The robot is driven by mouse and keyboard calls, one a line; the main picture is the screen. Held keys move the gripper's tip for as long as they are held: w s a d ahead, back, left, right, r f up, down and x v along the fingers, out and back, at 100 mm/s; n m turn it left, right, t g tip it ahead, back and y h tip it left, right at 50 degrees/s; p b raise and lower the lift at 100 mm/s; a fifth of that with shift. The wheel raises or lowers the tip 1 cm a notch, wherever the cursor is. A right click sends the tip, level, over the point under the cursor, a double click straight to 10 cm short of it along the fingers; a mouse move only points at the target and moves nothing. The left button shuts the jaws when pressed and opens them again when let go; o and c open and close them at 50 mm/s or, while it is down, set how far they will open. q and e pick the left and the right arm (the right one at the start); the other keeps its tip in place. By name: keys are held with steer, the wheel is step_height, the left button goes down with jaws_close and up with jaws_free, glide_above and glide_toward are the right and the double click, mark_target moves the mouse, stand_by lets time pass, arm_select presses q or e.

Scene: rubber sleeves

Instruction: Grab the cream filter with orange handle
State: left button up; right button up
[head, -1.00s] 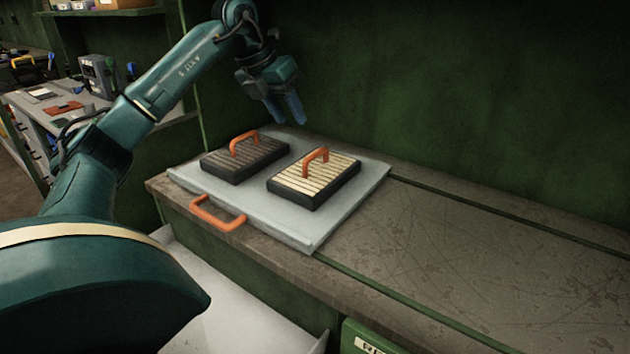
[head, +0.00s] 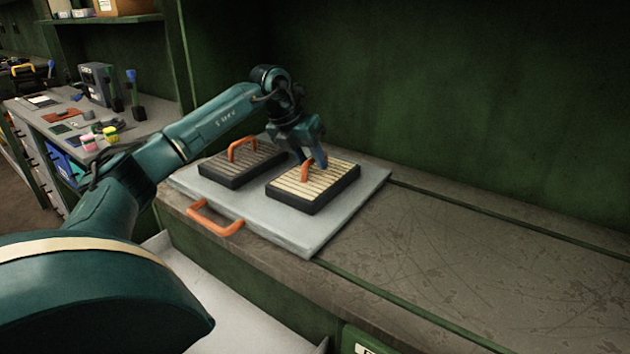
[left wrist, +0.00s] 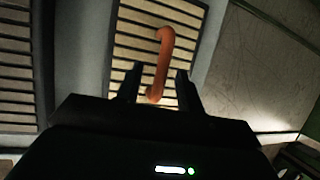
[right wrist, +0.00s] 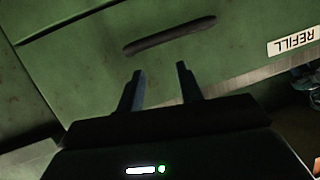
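The cream filter (head: 330,180) has a dark frame and an orange handle (head: 305,171), and lies on the right half of a grey tray. My left gripper (head: 312,163) is over it at the handle. In the left wrist view, the orange handle (left wrist: 163,60) stands between the two open fingers (left wrist: 157,85), with the cream slats (left wrist: 135,42) beneath. A gap shows on each side of the handle. My right gripper (right wrist: 160,85) is open and empty, facing a green drawer front (right wrist: 110,75). It is outside the head view.
A dark grey-brown filter (head: 225,171) with its own orange handle (head: 243,144) lies left of the cream one. The grey tray (head: 290,235) has an orange front handle (head: 215,222). The scratched bench top (head: 470,260) to the right is clear. A green wall (head: 450,90) stands behind.

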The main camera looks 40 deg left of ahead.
arm_select(q)
steer(key=shift+w+f, duration=0.15)
steer(key=shift+f, duration=0.3)
jaws_close()
steer(key=shift+r, duration=0.1)
